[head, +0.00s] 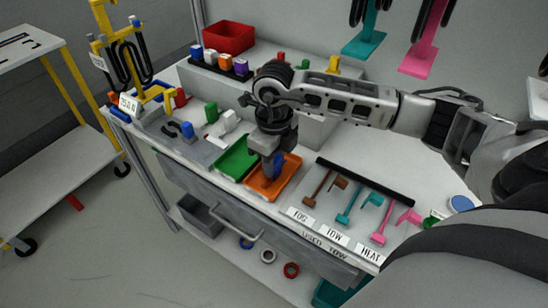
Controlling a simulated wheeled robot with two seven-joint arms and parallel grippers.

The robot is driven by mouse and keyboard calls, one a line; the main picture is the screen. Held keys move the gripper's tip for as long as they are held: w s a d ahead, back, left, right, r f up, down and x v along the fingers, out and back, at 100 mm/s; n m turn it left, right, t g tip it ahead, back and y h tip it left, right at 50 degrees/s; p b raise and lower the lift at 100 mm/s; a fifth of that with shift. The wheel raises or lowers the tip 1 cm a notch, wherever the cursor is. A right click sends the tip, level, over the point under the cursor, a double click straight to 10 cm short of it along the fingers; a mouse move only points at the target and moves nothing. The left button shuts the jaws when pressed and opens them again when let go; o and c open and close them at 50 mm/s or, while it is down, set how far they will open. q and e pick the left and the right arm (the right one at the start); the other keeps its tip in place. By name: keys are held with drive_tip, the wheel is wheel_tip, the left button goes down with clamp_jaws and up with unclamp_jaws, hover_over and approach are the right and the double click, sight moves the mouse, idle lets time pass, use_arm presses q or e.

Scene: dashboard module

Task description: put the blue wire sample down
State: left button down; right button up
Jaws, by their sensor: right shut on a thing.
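My right gripper (268,176) points down over the orange tray (290,181) on the workbench. It is shut on the blue wire sample (279,160), which shows as a small blue patch beside the fingers. The fingers hide much of the sample, and I cannot tell whether it touches the tray floor. My left gripper is not in view.
A green tray (237,164) lies just left of the orange one. A black rail (365,181) with brown, teal and pink tools stands to the right, behind white labels (334,236). A red bin (229,37) and several coloured blocks stand at the back.

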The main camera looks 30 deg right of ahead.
drive_tip(key=shift+f, duration=0.1)
drive_tip(key=o, duration=1.1)
drive_tip(key=shift+r, duration=0.25)
wheel_tip(320, 180, up, 12)
drive_tip(key=shift+f+b, duration=0.1)
drive_tip(key=shift+b, duration=0.35)
